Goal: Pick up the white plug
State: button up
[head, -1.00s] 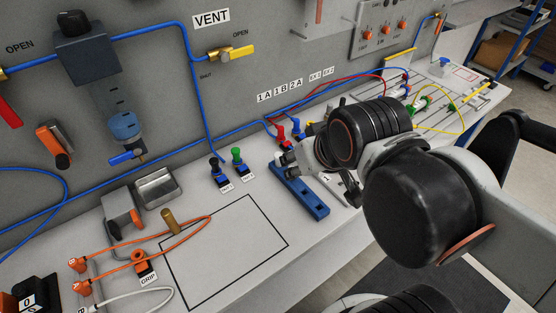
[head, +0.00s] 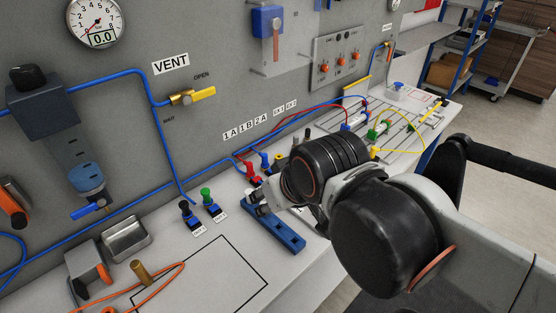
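A small white piece (head: 250,194), which may be the white plug, shows at the far left end of the blue rack (head: 287,236) on the bench. My gripper (head: 259,205) is low over that same end of the rack, with its fingers beside the white piece. The fingers are small and partly covered by my arm, so I cannot tell whether they are open or touch the white piece.
A black plug (head: 187,210) and a green plug (head: 206,197) stand left of the rack. Red (head: 249,170) and blue connectors stand behind it. A metal tray (head: 127,239) and a brass cylinder (head: 140,270) are at left. The outlined bench area (head: 225,275) is clear.

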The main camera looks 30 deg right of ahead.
aim_at(248, 191)
jog(key=i+l+u, duration=0.2)
jog(key=l, duration=0.6)
jog(key=l+u, duration=0.2)
jog(key=l, duration=0.65)
jog(key=k, duration=0.05)
